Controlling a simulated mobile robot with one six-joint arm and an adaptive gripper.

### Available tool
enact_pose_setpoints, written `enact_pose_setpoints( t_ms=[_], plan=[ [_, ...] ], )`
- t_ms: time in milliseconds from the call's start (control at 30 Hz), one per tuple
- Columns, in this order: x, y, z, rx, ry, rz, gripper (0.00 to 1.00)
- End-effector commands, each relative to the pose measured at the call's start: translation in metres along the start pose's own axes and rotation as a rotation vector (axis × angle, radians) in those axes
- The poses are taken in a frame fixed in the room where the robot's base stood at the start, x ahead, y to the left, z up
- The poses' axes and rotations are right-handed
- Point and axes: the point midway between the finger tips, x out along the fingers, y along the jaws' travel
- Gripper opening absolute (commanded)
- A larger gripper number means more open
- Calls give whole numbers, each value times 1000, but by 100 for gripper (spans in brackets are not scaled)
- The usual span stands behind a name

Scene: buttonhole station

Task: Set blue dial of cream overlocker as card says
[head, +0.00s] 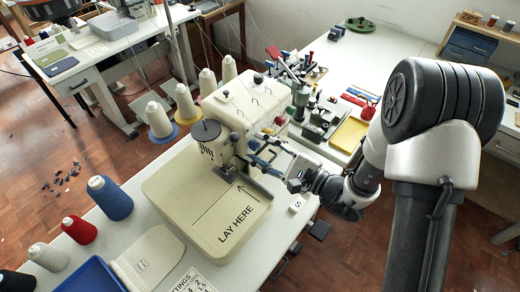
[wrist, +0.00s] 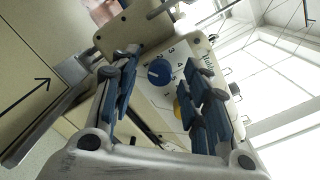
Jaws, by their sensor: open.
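The cream overlocker (head: 236,112) stands on the white table behind a cream plate marked "LAY HERE" (head: 215,205). In the wrist view its blue dial (wrist: 159,72) sits on a pale panel with numbers around it, 3 and 4 readable; its exact setting is too small to tell. A yellow dial (wrist: 177,108) is beside it, partly hidden by a finger. My gripper (wrist: 163,70) is open, its blue fingers either side of the blue dial in the picture; contact cannot be told. In the head view my gripper (head: 264,152) is at the overlocker's right side. The settings card (head: 194,282) is cut off at the bottom edge.
Blue (head: 110,198), red (head: 79,231) and white thread cones stand at left. A blue tray (head: 92,277) is at the front left. Behind the overlocker are a green machine (head: 322,118) and a yellow tray (head: 349,134). A small tag marked S (head: 296,204) lies near the right edge.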

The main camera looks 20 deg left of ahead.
Motion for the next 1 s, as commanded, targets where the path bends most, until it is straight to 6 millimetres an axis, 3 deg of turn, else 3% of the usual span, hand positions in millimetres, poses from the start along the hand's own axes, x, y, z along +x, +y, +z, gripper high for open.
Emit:
enact_pose_setpoints(
  t_ms=[400, 1000],
  plan=[
    [8, 0, 0, 0, 0, 0, 42],
    [8, 0, 0, 0, 0, 0, 2]
  ],
)
